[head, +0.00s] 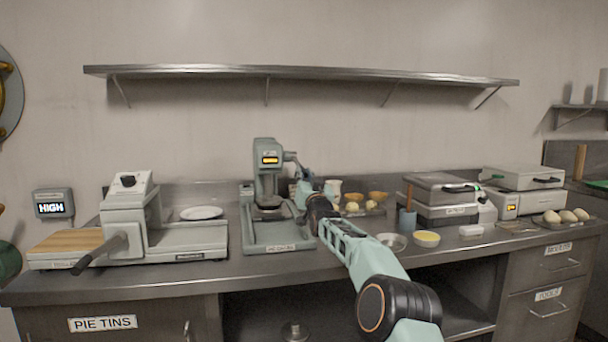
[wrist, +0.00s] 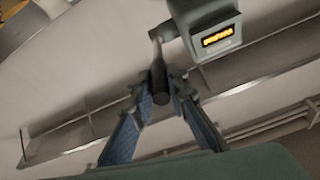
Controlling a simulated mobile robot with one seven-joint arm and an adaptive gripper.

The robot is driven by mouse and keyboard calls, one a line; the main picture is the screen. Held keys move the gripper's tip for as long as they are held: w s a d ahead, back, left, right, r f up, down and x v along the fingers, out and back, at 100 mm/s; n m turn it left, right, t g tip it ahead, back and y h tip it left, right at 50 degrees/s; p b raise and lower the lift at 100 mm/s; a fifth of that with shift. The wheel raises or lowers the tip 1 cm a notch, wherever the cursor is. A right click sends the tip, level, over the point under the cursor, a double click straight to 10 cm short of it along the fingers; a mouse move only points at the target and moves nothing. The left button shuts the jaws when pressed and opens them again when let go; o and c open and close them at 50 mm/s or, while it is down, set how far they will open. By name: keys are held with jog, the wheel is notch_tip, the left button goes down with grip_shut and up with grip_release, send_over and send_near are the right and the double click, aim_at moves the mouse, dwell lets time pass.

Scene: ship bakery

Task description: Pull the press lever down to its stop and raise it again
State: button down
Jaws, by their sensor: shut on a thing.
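The grey-green press (head: 266,185) stands mid-counter with a lit orange display; its head shows at the top of the wrist view (wrist: 205,18). The press lever (head: 290,157) comes off the right side of the head; its dark handle (wrist: 159,84) shows in the wrist view. My gripper (wrist: 160,80) is shut on that handle, with a blue-padded finger on each side. In the head view my gripper (head: 303,188) is right of the press, and my arm hides part of the handle.
A lever machine (head: 130,215) stands left, near a white plate (head: 201,212). Right of my arm are a metal bowl (head: 392,242), a bowl with yellow filling (head: 427,239) and grey hinged appliances (head: 445,195). A wall shelf (head: 300,73) runs above.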

jog(key=shift+w+f, duration=0.1)
jog(key=shift+f, duration=0.55)
jog(key=c, duration=2)
grip_release()
jog(key=shift+f, duration=0.1)
jog(key=shift+o, duration=0.6)
jog(key=shift+r, duration=0.35)
jog(key=v, duration=1.2)
jog(key=shift+d, duration=0.1)
